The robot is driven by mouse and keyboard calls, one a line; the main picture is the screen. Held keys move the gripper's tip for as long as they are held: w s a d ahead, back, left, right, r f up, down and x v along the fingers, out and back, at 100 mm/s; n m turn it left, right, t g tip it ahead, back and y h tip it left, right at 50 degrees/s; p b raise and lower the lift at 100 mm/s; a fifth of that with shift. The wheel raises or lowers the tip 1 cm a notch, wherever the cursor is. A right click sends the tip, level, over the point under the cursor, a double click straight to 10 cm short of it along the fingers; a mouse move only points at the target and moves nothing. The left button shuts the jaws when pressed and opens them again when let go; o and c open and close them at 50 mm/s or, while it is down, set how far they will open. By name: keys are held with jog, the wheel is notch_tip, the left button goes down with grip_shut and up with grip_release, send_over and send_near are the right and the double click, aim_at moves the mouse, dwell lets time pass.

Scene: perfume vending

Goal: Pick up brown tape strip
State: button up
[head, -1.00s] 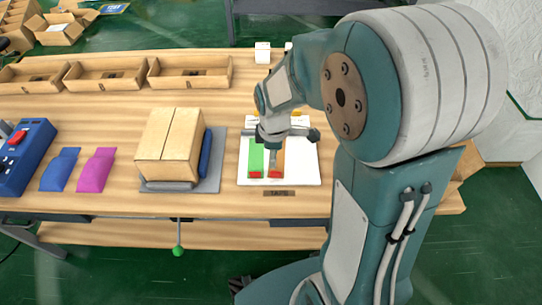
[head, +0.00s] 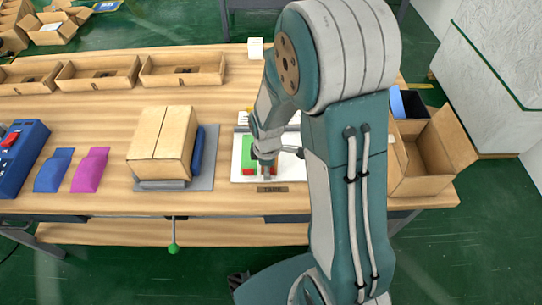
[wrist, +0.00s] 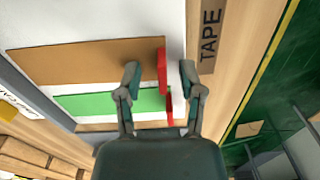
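In the wrist view the brown tape strip (wrist: 85,62) lies flat on a white board (wrist: 170,18), with a red tab (wrist: 162,70) at one end. A green strip (wrist: 110,101) with its own red tab (wrist: 169,103) lies beside it. My gripper (wrist: 159,75) is open, with one finger on each side of the brown strip's red tab; contact cannot be told. In the head view my gripper (head: 266,168) is over the near edge of the board (head: 237,168). The green strip (head: 249,150) shows there, while my arm mostly hides the brown one.
A "TAPE" label (head: 272,190) is on the table's near edge. A closed cardboard box (head: 162,142) stands left of the board on a grey mat (head: 208,160). An open carton (head: 430,155) is at the right. Pink (head: 90,170) and blue (head: 53,170) pieces lie left.

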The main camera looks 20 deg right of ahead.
jog(key=shift+a, duration=0.15)
grip_shut()
jog(key=shift+a, duration=0.15)
jog(key=shift+r, duration=0.5)
notch_tip(320, 180, up, 2)
jog(key=shift+r, duration=0.2)
jog(key=s+d+r, duration=0.4)
jog(key=s+r, duration=0.5)
jog(key=s, duration=0.4)
jog(key=shift+r, duration=0.35)
